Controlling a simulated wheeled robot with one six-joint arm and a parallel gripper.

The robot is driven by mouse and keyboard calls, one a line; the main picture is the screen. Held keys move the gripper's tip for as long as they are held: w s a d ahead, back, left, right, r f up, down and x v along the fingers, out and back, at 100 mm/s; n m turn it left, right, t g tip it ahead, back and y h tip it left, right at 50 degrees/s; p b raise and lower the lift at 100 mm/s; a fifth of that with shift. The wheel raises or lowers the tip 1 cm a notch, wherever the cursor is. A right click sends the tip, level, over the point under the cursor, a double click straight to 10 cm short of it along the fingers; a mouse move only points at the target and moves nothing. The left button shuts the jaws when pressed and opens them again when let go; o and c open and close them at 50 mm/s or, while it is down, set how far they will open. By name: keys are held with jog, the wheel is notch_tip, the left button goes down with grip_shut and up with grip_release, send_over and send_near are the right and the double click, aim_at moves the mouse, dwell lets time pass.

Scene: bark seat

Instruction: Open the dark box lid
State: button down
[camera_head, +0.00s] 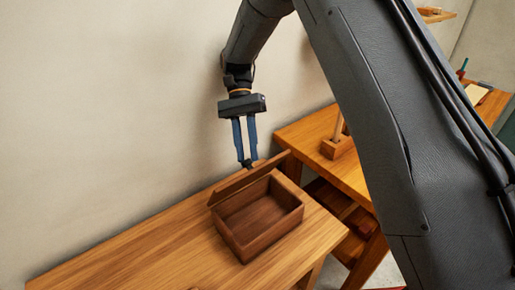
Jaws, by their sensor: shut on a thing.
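A dark brown wooden box (265,240) sits on a wooden bench near the wall. Its lid (235,187) stands raised and tilted along the box's back edge, so the empty-looking inside shows. My gripper (247,164) points down behind the box, its blue fingers reaching the lid's upper edge. The fingers are close together, shut on the lid. The exact contact at the fingertips is small and partly hidden by the lid.
The wooden bench (130,248) has free room left of the box. A second table (312,127) stands at the right with a wooden block (337,148) on it. The pale wall (100,110) is close behind my gripper. My arm covers much of the right side.

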jog(key=shift+w+a+f, duration=0.1)
jog(key=shift+a+f, duration=0.35)
jog(key=shift+f, duration=0.15)
jog(key=c, duration=1.9)
grip_release()
jog(key=o, duration=0.9)
jog(key=shift+a+f, duration=0.2)
jog(key=shift+a, duration=0.35)
jog(key=shift+a+f, duration=0.15)
jog(key=shift+a, duration=0.35)
jog(key=shift+c, duration=0.2)
jog(key=shift+w+d+r, duration=0.1)
jog(key=shift+d+r, duration=0.1)
jog(key=shift+d, duration=0.55)
jog(key=c, duration=0.5)
notch_tip(320, 180, up, 10)
jog(key=b, duration=0.3)
jog(key=shift+d+r, duration=0.1)
jog(key=shift+r, duration=0.1)
jog(key=shift+d, duration=0.1)
